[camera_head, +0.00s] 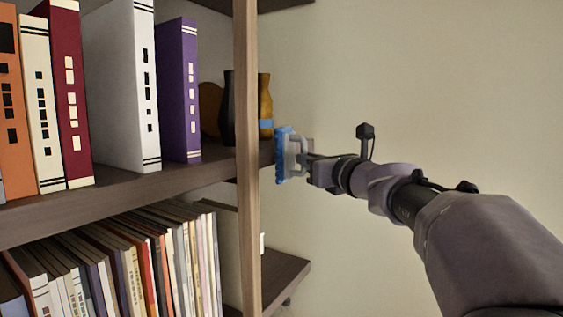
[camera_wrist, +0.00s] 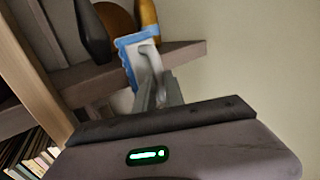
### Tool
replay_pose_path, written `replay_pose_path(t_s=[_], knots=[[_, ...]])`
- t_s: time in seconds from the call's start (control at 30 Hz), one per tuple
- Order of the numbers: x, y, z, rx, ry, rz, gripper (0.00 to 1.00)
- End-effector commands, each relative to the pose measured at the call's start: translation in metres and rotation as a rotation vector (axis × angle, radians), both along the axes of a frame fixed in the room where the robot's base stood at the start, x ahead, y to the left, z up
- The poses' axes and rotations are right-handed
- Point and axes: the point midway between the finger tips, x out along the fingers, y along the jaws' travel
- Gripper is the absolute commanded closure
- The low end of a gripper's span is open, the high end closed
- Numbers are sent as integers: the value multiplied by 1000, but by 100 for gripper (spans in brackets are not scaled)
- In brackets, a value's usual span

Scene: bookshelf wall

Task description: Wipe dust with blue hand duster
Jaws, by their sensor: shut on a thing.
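The hand duster (camera_head: 281,156) has a blue pad and a light grey handle. In the head view it is at the right end of the middle shelf, just right of the wooden upright. My gripper (camera_head: 306,160) is shut on its handle, with the blue pad facing left toward the shelf. In the wrist view the duster (camera_wrist: 128,45) is tilted and overlaps the shelf end (camera_wrist: 185,52). I cannot tell whether the pad touches the shelf. No dust can be made out.
A dark vase (camera_head: 228,108) and an ochre vase (camera_head: 264,100) stand on the shelf near the duster. The wooden upright (camera_head: 246,160) stands left of the duster. Several books (camera_head: 125,85) fill the left shelves. A lower shelf end (camera_head: 283,280) juts out below. Bare wall lies to the right.

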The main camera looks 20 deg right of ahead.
Motion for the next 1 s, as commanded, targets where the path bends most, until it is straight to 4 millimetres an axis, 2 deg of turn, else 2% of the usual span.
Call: replay_pose_path(t_s=[0.2,0.5,0.57,1.0], knots=[[-13,21,-2,0,0,2,100],[-15,24,-1,1,0,2,100],[-17,22,0,1,0,1,100],[-61,-13,-1,1,0,-1,100]])
